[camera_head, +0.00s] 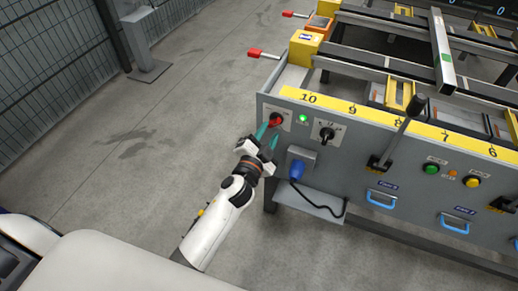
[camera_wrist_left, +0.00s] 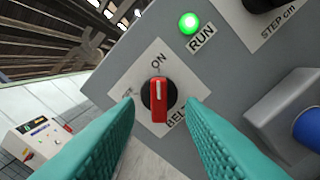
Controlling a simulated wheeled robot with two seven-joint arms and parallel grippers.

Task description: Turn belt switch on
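The belt switch is a red rotary knob on a black base (camera_wrist_left: 158,100), set on a white plate with "ON" at its top and partly hidden "BEL…" lettering below. In the head view the red switch (camera_head: 276,119) is at the left end of the table's grey front panel. My left gripper (camera_head: 268,138) is in front of it. In the left wrist view its teal fingers (camera_wrist_left: 163,115) are open, one on each side of the knob, with gaps to it. The white line on the knob points up, roughly toward "ON". My right gripper is not in view.
A lit green RUN lamp (camera_wrist_left: 189,22) is beside the switch plate. A black selector knob (camera_head: 325,132) and a blue plug (camera_head: 297,170) are to the right on the panel. Open concrete floor (camera_head: 150,130) lies left of the table.

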